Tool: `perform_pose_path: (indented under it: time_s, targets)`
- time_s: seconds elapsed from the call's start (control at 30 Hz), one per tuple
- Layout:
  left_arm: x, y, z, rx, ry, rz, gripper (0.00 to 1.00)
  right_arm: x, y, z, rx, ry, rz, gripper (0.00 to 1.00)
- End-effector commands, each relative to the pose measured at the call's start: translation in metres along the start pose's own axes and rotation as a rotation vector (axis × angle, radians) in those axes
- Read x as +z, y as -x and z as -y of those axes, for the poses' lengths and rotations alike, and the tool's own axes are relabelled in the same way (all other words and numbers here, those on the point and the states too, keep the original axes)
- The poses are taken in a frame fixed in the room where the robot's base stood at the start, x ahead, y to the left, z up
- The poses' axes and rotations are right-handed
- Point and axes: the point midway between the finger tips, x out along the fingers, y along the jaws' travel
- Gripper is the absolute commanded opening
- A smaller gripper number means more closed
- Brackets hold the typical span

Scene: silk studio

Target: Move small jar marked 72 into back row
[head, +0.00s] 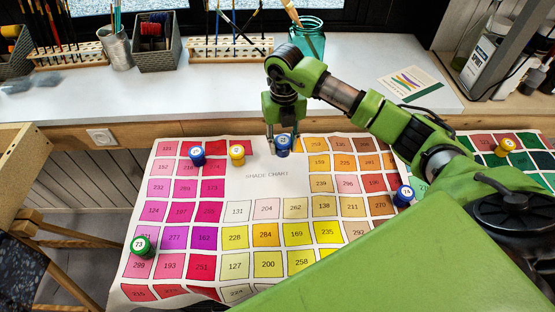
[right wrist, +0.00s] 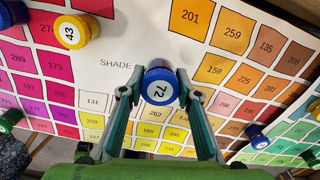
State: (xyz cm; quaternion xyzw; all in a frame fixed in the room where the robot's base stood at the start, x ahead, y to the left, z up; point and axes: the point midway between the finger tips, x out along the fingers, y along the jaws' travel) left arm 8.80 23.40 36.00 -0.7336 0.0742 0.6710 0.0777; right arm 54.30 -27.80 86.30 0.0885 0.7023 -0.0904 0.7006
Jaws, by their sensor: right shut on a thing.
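The small blue jar marked 72 (right wrist: 160,84) has a white lid label and is between the fingers of my right gripper (right wrist: 158,98), which is shut on it. In the head view the jar (head: 283,147) is upright below my right gripper (head: 283,136), at the back of the shade chart (head: 262,190). Whether its base touches the chart is not clear. A blue jar (head: 197,156) and a yellow jar (head: 237,154), marked 43 in the right wrist view (right wrist: 72,32), stand to its left along the back of the chart. My left gripper is not in view.
A green jar marked 73 (head: 142,246) stands at the chart's left, a blue jar marked 74 (head: 404,196) at its right. An orange jar (head: 503,148) is farther right. Behind is a white counter (head: 225,98) with brushes, baskets and a teal glass jar (head: 307,40).

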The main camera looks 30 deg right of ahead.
Motion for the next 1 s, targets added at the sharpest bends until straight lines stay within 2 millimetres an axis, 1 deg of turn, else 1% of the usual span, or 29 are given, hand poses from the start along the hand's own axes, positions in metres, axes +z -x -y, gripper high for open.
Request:
perform_pose_path:
  time_s: [0.03, 0.13, 0.27, 0.37, 0.47, 0.5, 0.6, 0.67, 0.9, 1.0]
  targets:
    - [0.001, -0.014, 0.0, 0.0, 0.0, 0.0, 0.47, 0.005, -0.013, -0.003, 0.002, -0.001, 0.001, 0.08]
    - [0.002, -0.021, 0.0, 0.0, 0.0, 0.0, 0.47, 0.012, -0.018, -0.006, 0.002, -0.001, 0.002, 0.08]
    - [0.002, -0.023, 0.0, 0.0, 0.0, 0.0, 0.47, 0.016, -0.02, -0.007, 0.001, 0.0, 0.002, 0.08]
    - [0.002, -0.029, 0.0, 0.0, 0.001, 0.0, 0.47, 0.019, -0.025, -0.009, 0.001, 0.0, 0.001, 0.08]
    - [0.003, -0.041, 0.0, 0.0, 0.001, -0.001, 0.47, 0.024, -0.037, -0.011, 0.002, -0.001, 0.0, 0.08]
    - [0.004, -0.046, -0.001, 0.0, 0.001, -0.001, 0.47, 0.022, -0.045, -0.011, 0.002, 0.0, -0.001, 0.08]
    - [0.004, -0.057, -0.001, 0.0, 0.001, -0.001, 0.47, 0.022, -0.058, -0.011, 0.002, 0.001, 0.0, 0.08]
    - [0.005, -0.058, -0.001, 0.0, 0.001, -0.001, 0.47, 0.023, -0.061, -0.011, 0.002, 0.001, 0.001, 0.08]
    - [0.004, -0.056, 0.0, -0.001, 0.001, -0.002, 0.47, 0.023, -0.058, -0.01, 0.001, 0.001, 0.002, 0.08]
    - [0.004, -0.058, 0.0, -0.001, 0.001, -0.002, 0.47, 0.023, -0.061, -0.01, 0.0, 0.001, 0.001, 0.08]
